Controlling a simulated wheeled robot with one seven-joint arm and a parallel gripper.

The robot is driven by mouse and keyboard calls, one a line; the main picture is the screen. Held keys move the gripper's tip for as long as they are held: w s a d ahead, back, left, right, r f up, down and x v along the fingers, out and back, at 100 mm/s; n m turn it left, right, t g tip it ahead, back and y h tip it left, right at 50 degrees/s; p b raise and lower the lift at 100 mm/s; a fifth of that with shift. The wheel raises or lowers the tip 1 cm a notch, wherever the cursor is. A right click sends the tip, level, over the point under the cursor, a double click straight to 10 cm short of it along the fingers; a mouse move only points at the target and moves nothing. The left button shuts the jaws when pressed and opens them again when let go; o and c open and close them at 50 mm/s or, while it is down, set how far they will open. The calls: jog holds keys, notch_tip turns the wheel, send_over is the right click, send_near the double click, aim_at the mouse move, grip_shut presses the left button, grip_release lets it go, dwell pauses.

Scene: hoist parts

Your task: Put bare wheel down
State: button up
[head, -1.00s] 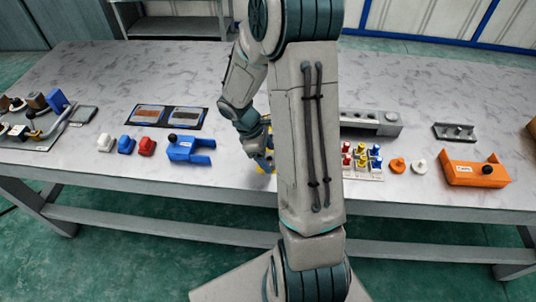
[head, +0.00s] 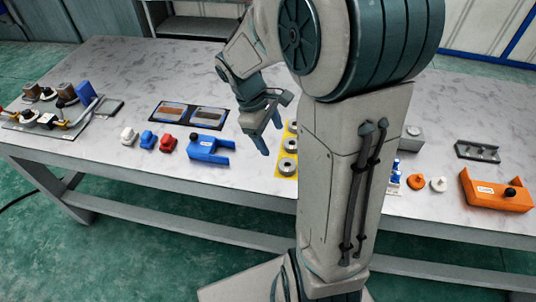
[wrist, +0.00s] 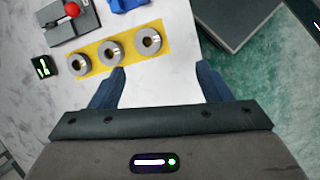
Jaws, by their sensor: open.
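Three bare grey wheels with centre holes lie flat in a row on a yellow mat (wrist: 129,46). In the wrist view they are the left wheel (wrist: 76,65), the middle wheel (wrist: 110,53) and the right wheel (wrist: 148,41). In the head view, a near wheel (head: 287,167) and a middle wheel (head: 290,145) show beside my arm, which partly covers the mat. My gripper (wrist: 160,70) is open and empty, with its blue fingers apart and clear of the wheels. In the head view my gripper (head: 271,143) hangs above the table just left of the mat.
A blue holder (head: 209,146) and white, blue and red pieces (head: 148,139) stand to the left. An orange holder (head: 497,190) and small orange and white knobs (head: 438,184) are at the right. A tray of parts (head: 50,118) is far left.

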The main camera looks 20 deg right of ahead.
jog(key=s+a+r+m+t+y, duration=0.1)
jog(key=s+a+r+m+t, duration=0.1)
jog(key=s, duration=0.4)
jog(key=s+a+r+m+t+y, duration=0.2)
jog(key=s+a+r+m, duration=0.1)
jog(key=s+m, duration=0.3)
jog(key=shift+a+r+m+t, duration=0.3)
jog(key=shift+a+r+m, duration=0.1)
jog(key=shift+r, duration=0.15)
